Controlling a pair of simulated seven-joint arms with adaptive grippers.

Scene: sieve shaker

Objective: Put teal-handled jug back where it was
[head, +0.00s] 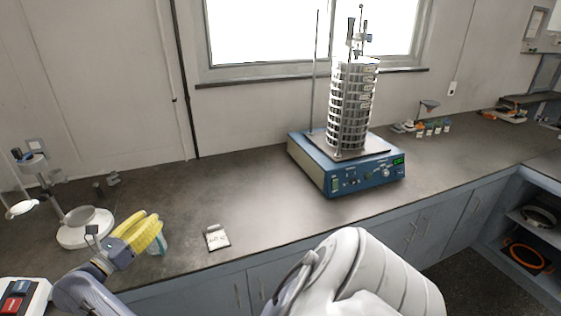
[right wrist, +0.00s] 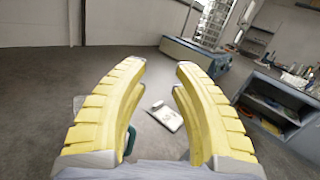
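The teal-handled jug (head: 162,244) stands on the dark bench at the left in the head view, small and partly hidden by my right gripper (head: 152,222). In the right wrist view a piece of teal (right wrist: 129,142) shows at the inner edge of the left yellow finger, and another bit shows at its outer side; most of the jug is hidden behind that finger. My right gripper's yellow fingers (right wrist: 162,68) are spread apart, with nothing seen held between their tips. The jug is close under or beside the left finger; contact cannot be told. My left gripper is out of view.
A white balance-like stand (head: 85,235) is at the left, with a red-and-blue-button box (head: 22,297) at the corner. The blue sieve shaker (head: 345,172) stands further right. Bare bench lies between.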

